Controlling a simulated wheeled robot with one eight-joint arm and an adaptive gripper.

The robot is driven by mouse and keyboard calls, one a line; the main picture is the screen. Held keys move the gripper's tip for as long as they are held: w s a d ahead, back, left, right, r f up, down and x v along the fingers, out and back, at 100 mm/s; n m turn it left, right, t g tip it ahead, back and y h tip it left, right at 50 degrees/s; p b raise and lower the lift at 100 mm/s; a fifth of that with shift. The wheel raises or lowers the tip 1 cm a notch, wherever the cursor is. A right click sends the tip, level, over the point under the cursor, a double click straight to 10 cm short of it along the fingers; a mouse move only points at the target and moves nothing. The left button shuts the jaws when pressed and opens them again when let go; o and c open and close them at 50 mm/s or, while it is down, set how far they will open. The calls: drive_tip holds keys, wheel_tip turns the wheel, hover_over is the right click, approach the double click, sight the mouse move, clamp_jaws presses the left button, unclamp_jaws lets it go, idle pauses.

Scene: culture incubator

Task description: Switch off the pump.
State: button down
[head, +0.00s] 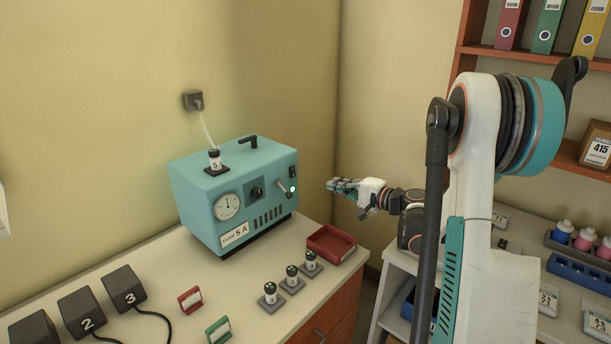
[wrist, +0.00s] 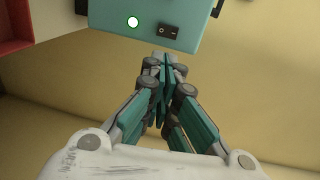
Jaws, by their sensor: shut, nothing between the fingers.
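In the wrist view the pump's teal body (wrist: 185,10) is at the top, with the lit lamp (wrist: 133,22) and a black rocker switch (wrist: 170,31). My gripper (head: 332,184) is shut and empty, to the right of the pump and apart from it. Its closed fingers (wrist: 162,62) point toward the switch side in the wrist view.
A red tray (head: 332,244) and several small vials on black bases (head: 292,277) stand before the pump. Numbered black boxes (head: 82,312) and red and green card holders (head: 190,299) are at front left. A shelf unit (head: 505,57) stands right. Air between gripper and pump looks free.

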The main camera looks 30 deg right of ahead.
idle(0.3)
drive_tip(key=b, duration=0.4)
approach(295, 173)
drive_tip(key=w+f, duration=0.1)
drive_tip(key=w, duration=0.4)
drive_tip(key=shift+w+a+f, duration=0.1)
drive_tip(key=shift+w+a, duration=0.6)
drive_tip(key=shift+w, duration=0.15)
drive_tip(key=shift+w+a+f, duration=0.1)
drive_tip(key=shift+w, duration=0.2)
drive_tip(key=shift+f, duration=0.1)
